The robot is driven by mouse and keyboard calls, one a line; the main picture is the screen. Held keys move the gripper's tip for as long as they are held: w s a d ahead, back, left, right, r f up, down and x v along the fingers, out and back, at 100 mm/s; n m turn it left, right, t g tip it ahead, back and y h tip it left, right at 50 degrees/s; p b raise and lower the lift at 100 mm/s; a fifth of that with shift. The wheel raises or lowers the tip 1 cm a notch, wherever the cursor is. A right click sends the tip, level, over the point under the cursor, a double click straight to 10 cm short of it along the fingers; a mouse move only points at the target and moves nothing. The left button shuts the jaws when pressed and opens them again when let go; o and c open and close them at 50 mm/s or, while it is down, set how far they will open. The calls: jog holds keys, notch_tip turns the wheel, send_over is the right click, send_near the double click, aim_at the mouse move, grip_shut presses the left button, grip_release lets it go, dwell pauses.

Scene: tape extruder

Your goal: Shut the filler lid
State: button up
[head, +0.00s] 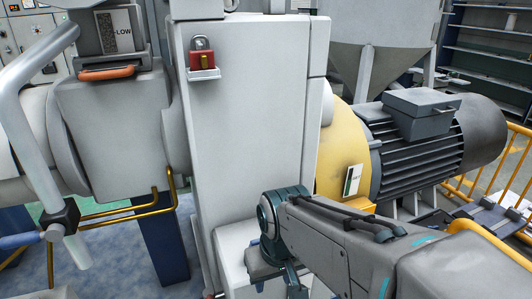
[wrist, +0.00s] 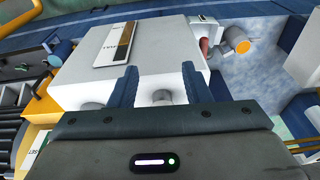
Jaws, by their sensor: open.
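No part can be clearly picked out as the filler lid in either view. In the wrist view, the two dark blue fingers of my gripper (wrist: 160,82) are apart, with nothing held between them. They point at a pale grey box (wrist: 180,55) with a dark and white label plate (wrist: 115,45) on its surface. A short round grey stub (wrist: 162,97) shows between the fingers, and another shows left of them. I cannot tell whether the fingers touch the box. In the head view, my arm reaches in from the lower right and my gripper is mostly hidden behind its wrist.
In the head view, a tall grey housing (head: 250,120) stands behind my wrist, with a red padlocked fitting (head: 203,60). A ribbed motor (head: 420,140) with a yellow guard (head: 340,140) is at right. A thick grey handle bar (head: 25,130) and yellow pipes (head: 120,208) are at left.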

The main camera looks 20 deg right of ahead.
notch_tip(320, 180, up, 10)
jog(key=w+d+p, duration=0.1)
jog(key=w+p, duration=0.2)
jog(key=p, duration=0.3)
jog(key=w+d+r+t, duration=0.1)
jog(key=w+d+r, duration=0.35)
jog(key=d, duration=0.25)
jog(key=w+d+r+t, duration=0.1)
jog(key=w+d+r, duration=0.2)
jog(key=w+d, duration=0.25)
jog(key=x, duration=1.2)
jog(key=shift+w+d+f, duration=0.3)
jog(key=shift+w+d, duration=0.05)
jog(key=shift+d, duration=0.05)
jog(key=shift+c, duration=0.3)
jog(key=shift+t, duration=0.3)
grip_shut()
